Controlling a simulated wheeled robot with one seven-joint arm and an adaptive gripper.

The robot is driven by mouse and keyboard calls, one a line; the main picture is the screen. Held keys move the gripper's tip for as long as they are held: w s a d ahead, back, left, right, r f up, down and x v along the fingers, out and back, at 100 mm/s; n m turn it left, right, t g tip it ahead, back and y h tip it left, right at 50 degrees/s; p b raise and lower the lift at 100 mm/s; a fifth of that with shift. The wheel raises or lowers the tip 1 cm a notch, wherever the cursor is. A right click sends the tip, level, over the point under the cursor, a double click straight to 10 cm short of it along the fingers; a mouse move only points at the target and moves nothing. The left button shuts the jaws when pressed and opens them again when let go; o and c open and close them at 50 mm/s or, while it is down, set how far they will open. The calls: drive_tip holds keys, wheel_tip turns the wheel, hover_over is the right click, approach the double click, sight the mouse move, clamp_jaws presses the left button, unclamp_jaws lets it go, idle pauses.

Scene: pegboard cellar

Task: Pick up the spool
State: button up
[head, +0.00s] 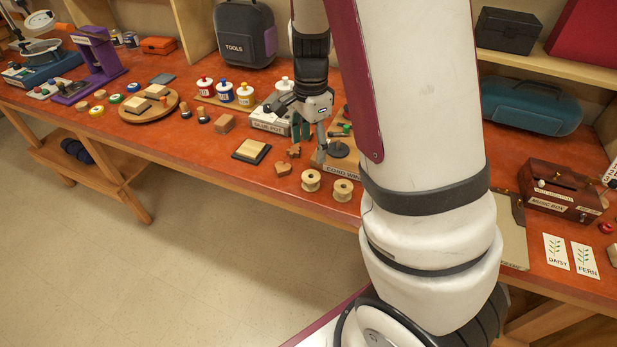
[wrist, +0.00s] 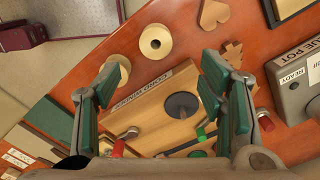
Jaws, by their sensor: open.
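Two pale wooden spools stand near the table's front edge. In the head view one spool (head: 311,180) is on the left and the other spool (head: 343,190) on the right. In the wrist view the first (wrist: 155,41) lies ahead of the fingers, and the second (wrist: 121,72) is partly behind the left finger. My gripper (head: 307,140) is open and empty, raised over the board of the cord winder and behind the spools. It also shows in the wrist view (wrist: 163,72), its fingers spread wide and touching neither spool.
The cord winder (wrist: 155,105) has a dark disc and a red-handled part. A black-based block (head: 251,151) is farther left.

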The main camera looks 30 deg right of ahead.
hover_over(313, 176)
drive_tip(key=f, duration=0.5)
drive_tip(key=shift+w+a+f, duration=0.15)
drive_tip(key=shift+a+f, duration=0.1)
drive_tip(key=f, duration=0.4)
drive_tip(key=shift+s+d+f, duration=0.1)
drive_tip(key=shift+s+d, duration=0.1)
drive_tip(key=shift+s, duration=0.1)
drive_tip(key=shift+f, duration=0.45)
drive_tip(key=c, duration=0.9)
